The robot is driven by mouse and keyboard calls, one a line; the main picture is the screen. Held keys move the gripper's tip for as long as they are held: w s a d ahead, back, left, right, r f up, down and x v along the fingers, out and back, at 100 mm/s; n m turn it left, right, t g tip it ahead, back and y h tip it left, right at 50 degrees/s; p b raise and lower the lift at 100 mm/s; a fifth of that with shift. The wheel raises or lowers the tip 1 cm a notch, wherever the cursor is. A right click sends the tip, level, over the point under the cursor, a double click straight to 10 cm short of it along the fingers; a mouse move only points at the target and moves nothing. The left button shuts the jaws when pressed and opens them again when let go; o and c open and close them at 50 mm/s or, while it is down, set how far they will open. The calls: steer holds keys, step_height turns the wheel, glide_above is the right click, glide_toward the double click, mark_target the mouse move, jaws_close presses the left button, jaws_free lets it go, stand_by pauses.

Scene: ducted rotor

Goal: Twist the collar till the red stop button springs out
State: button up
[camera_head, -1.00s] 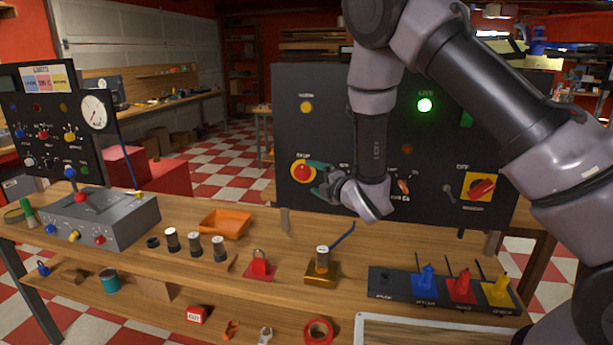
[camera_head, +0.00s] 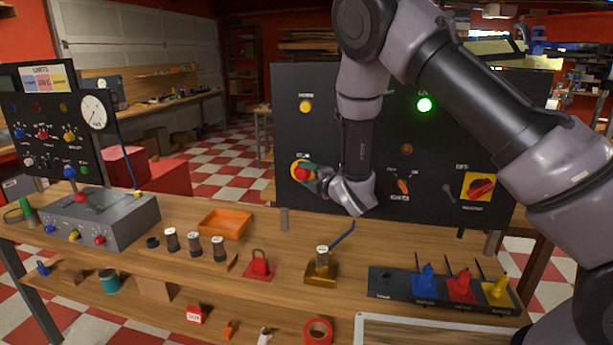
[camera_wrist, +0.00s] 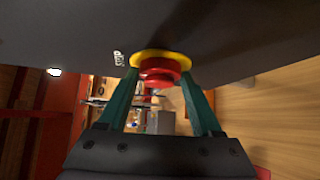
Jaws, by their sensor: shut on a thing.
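The red stop button (camera_head: 301,172) sits on its yellow disc at the lower left of the black upright panel (camera_head: 340,120). In the wrist view the red button (camera_wrist: 160,72) and its collar stand out in front of the yellow disc (camera_wrist: 160,57). My gripper (camera_head: 306,173) reaches the button from the right, its green fingers around it. In the wrist view my gripper (camera_wrist: 160,78) has one finger on each side of the red part and is shut on it. I cannot tell the collar apart from the button head, nor whether the button is pressed in.
The same panel carries a lit green lamp (camera_head: 424,105), an orange knob (camera_head: 403,187) and a red rotary switch (camera_head: 482,187) on a yellow plate. The wooden bench (camera_head: 200,275) below holds a grey box (camera_head: 100,219), an orange tray (camera_head: 224,223) and a padlock (camera_head: 260,263).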

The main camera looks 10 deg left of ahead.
steer(key=m+t, duration=0.1)
steer(key=f+m+t+y, duration=0.1)
steer(key=m, duration=0.1)
steer(key=shift+d+y, duration=0.15)
steer(key=shift+y, duration=0.15)
steer(key=shift+f+m+t+y, duration=0.15)
steer(key=shift+m+t+y, duration=0.25)
steer(key=shift+m+t, duration=0.8)
steer(key=o, duration=1.4)
